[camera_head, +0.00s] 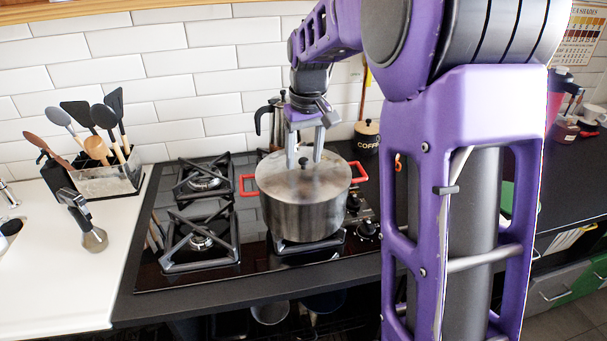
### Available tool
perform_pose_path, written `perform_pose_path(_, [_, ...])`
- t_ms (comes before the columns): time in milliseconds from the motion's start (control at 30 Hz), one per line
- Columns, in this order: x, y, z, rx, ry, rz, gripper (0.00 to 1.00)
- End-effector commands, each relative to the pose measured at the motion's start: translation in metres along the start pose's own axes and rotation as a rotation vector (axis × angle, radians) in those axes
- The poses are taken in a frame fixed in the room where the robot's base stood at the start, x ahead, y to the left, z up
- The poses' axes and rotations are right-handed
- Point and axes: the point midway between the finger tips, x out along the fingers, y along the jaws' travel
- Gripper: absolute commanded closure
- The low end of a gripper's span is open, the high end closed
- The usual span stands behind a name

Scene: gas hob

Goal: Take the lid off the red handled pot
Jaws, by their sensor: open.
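The pot (302,211) is steel with two red side handles and stands on a front burner of the gas hob. Its grey lid (279,179) lies on top, covering the opening. My gripper (304,163) points down over the middle of the lid, its two pale fingers apart. The fingertips are low, close to the lid's centre, one on either side of a small knob. I cannot tell whether the fingers touch the lid or the knob.
A moka pot (270,124) stands close behind the pot, and a coffee jar (367,136) is behind to the right. Empty burners (203,240) lie to the left.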

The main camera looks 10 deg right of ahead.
Motion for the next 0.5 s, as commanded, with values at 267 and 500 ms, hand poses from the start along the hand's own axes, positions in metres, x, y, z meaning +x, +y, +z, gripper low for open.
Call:
perform_pose_path(267, [0.0000, 0.0000, -0.0001, 0.000, 0.000, 0.000, 0.48])
perform_pose_path(500, [-0.0002, 0.0000, -0.0001, 0.000, 0.000, 0.000, 0.92])
